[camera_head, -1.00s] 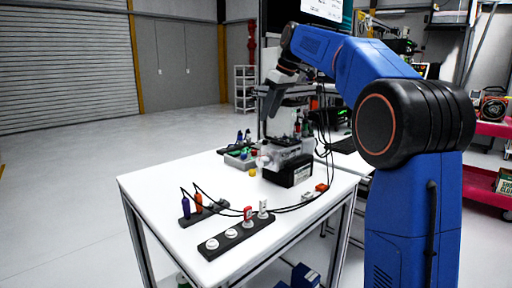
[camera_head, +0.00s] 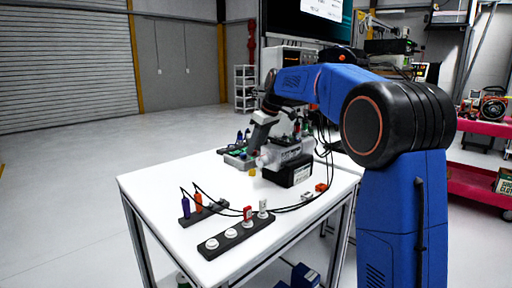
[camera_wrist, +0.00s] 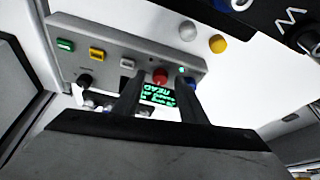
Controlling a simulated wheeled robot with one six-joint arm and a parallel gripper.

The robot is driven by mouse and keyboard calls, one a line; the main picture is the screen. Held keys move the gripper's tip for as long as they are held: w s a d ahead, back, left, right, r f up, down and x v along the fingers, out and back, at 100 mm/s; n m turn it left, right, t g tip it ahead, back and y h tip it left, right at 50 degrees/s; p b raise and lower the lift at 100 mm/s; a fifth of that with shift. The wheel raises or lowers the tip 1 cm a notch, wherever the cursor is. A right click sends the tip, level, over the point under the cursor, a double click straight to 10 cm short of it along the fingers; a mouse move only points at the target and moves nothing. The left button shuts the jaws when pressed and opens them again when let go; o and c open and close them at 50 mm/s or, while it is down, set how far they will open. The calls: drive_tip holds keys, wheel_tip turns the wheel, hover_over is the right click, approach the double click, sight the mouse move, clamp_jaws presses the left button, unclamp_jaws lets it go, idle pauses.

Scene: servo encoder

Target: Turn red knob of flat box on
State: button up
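The flat box is a grey panel (camera_wrist: 110,55) in the wrist view, with green, yellow and white buttons, a black knob and a lit green display (camera_wrist: 158,94). The red knob (camera_wrist: 160,73) sits near its edge, beside a blue knob (camera_wrist: 190,82). My gripper (camera_wrist: 157,80) is open, with its two dark fingers on either side of the red knob in this view; I cannot tell whether they touch it. In the head view my gripper (camera_head: 250,150) is low over the flat box (camera_head: 235,160), and the red knob cannot be made out there.
A yellow ball (camera_wrist: 217,43) and a white ball (camera_wrist: 187,31) lie beside the box. A black-and-grey device (camera_head: 290,170) stands to its right on the white table (camera_head: 155,190). A power strip (camera_head: 236,238) with plugs and cables is at the front.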

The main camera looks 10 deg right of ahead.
drive_tip(key=shift+f, duration=0.15)
drive_tip(key=shift+c, duration=0.7)
clamp_jaws()
drive_tip(key=shift+a+m, duration=0.1)
drive_tip(key=shift+m, duration=0.2)
drive_tip(key=m+h, duration=0.1)
drive_tip(key=m, duration=0.1)
drive_tip(key=m+t, duration=0.1)
drive_tip(key=m, duration=0.1)
drive_tip(key=shift+s+a+m+h, duration=0.1)
drive_tip(key=shift+a+m+h, duration=0.1)
drive_tip(key=shift+m+h, duration=0.2)
drive_tip(key=m+h, duration=0.1)
drive_tip(key=m, duration=0.2)
drive_tip(key=m+h, duration=0.1)
drive_tip(key=m, duration=0.2)
drive_tip(key=shift+a+h, duration=0.2)
drive_tip(key=shift+h, duration=0.1)
drive_tip(key=shift+m, duration=0.3)
drive_tip(key=shift+o, duration=0.7)
unclamp_jaws()
